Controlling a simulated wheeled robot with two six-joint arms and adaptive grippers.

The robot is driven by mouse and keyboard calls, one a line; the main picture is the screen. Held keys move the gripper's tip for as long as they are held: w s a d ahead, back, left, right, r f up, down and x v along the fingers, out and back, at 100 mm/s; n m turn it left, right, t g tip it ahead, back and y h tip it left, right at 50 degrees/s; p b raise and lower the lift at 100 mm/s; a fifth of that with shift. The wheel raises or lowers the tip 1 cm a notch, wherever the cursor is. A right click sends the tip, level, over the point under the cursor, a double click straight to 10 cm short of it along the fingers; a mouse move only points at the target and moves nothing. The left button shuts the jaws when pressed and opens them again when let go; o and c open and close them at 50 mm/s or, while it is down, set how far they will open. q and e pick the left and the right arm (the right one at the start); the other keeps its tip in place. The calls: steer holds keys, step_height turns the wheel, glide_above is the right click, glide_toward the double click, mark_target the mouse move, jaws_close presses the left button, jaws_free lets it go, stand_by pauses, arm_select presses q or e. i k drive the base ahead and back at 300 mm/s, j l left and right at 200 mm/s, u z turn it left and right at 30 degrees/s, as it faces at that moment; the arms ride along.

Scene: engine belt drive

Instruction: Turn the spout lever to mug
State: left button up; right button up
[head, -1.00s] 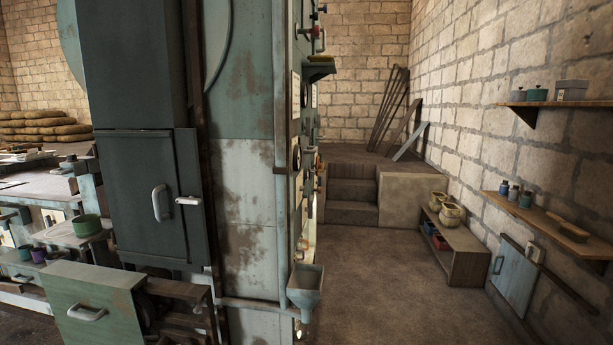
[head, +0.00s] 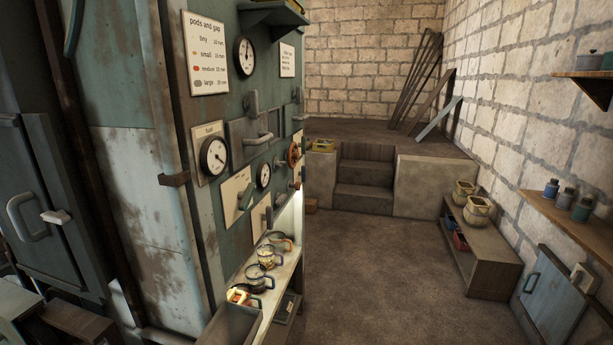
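No lever that I can read as the spout lever is labelled. On the machine's front face, a pale plate carries a greenish lever (head: 246,196), and a second pale plate (head: 259,216) sits lower right of it with a small dark lever. Below them is a lit recess with a pale ledge (head: 262,303). A patterned mug (head: 266,257) stands on that ledge among other cup-like items, seen at a steep angle. Any spout above it is hidden by the face's slant. Neither of my grippers is in view.
The machine's corner (head: 180,240) stands close at left. A green shelf (head: 273,12) sticks out above. The floor (head: 370,260) to the right is clear, up to a low wooden bench (head: 490,255) and the stone wall.

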mark_target(303, 174)
steer(key=i+l, duration=0.35)
steer(key=i+l+u, duration=0.1)
steer(key=i+l, duration=0.65)
steer(key=l, duration=0.2)
steer(key=i+l, duration=0.35)
steer(key=l, duration=0.15)
steer(key=i+l+u, duration=0.1)
steer(key=i+l, duration=0.6)
steer(key=l, duration=0.25)
